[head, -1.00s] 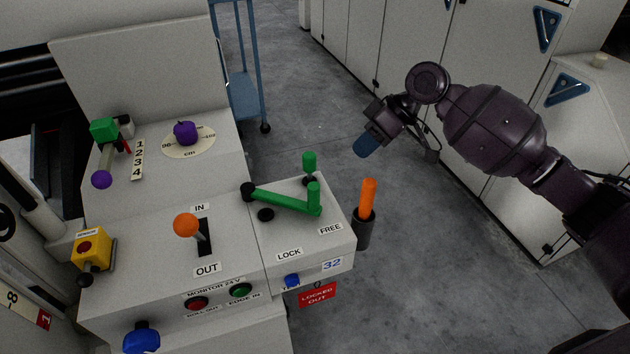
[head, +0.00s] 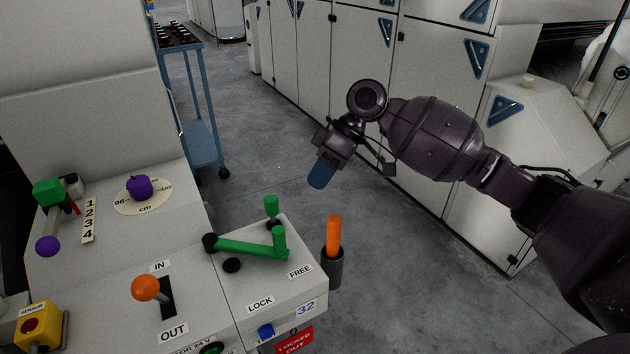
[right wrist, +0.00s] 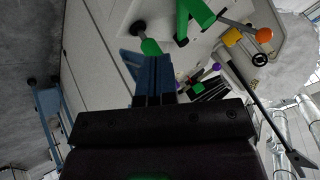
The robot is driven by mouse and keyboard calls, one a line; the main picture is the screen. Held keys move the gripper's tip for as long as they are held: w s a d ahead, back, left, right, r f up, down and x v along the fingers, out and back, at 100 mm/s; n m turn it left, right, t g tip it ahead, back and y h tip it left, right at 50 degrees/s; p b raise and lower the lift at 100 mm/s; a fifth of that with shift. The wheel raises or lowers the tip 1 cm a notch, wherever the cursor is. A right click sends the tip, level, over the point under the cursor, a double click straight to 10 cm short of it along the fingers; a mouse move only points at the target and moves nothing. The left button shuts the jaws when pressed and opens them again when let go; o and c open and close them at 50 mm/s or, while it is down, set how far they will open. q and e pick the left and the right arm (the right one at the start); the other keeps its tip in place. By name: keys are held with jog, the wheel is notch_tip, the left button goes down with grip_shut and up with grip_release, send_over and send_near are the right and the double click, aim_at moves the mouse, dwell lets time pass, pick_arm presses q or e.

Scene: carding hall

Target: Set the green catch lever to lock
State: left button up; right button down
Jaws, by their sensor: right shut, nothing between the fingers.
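The green catch lever (head: 250,248) lies across the top of the right-hand console block. It runs from a black pivot at its left to an upright green grip at its right end, beside the FREE label (head: 300,271). The LOCK label (head: 260,303) is nearer the front edge. My right gripper (head: 320,177) is shut and empty, in the air beyond and to the right of the lever, apart from it. Its blue fingers (right wrist: 152,78) also show in the right wrist view, where part of the green lever (right wrist: 196,14) is at the top. My left gripper is not seen.
A separate green knob (head: 271,206) stands behind the lever. An orange handle (head: 334,235) sits in a dark holder at the block's right side. An orange ball lever (head: 146,288) is left of it. Open floor (head: 410,260) lies to the right.

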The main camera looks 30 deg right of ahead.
jog(key=a+f, duration=0.2)
jog(key=s+a+f+b, duration=0.1)
jog(key=a+f, duration=0.1)
jog(key=s+a+f, duration=0.1)
jog(key=a+f, duration=0.1)
jog(key=a, duration=0.1)
jog(key=shift+s, duration=0.1)
jog(key=shift+s+a, duration=0.25)
